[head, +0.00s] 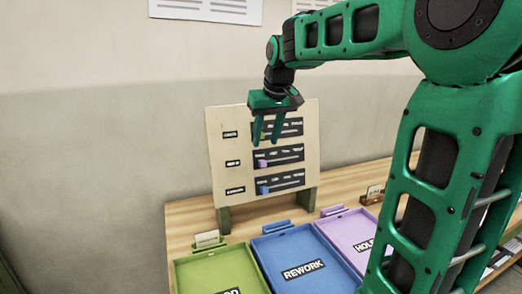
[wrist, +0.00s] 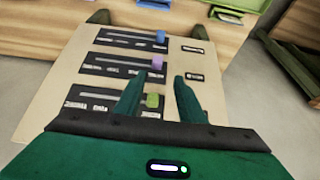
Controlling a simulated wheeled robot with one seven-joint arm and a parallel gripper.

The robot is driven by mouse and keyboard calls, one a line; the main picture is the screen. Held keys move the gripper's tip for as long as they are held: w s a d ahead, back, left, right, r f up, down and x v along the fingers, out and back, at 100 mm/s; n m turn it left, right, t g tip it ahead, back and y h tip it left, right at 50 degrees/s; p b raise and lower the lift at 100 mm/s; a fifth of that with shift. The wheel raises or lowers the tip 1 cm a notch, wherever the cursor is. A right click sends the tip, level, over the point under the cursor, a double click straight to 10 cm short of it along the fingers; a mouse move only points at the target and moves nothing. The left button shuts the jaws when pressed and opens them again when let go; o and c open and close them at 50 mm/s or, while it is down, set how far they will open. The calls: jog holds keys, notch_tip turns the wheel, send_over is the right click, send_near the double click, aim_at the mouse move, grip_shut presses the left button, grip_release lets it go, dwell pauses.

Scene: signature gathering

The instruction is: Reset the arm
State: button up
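My green arm reaches in from the right in the head view. My gripper (head: 267,138) points down in front of an upright board (head: 228,185) with three slider rows. The board also shows there (wrist: 60,100). Its sliders have a blue knob (wrist: 160,37), a purple knob (wrist: 157,62) and a green knob (wrist: 152,100). The green knob lies close to the left finger in the picture; I cannot tell whether they touch.
A wooden table (head: 185,225) carries a green tray (head: 200,270), a blue REWORK tray (head: 290,245) and a purple HOLD tray (head: 345,235). Small card holders stand behind them. Paper sheets (head: 205,8) hang on the wall. The space left of the board looks clear.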

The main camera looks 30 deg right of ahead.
jog(key=shift+v, duration=0.9)
jog(key=s+f+m+g, duration=0.1)
jog(key=s+f, duration=0.5)
jog(key=s, duration=0.4)
jog(key=s+f+m+g, duration=0.2)
jog(key=s+f, duration=0.5)
jog(key=s, duration=0.4)
jog(key=s+f+m+g, duration=0.1)
jog(key=s+f, duration=0.6)
jog(key=s, duration=0.3)
jog(key=shift+s+d+m+g+y, duration=0.25)
jog(key=shift+s+m+g+y, duration=0.05)
jog(key=shift+s+y, duration=0.1)
jog(key=shift+w+f, duration=0.2)
jog(key=shift+w, duration=0.45)
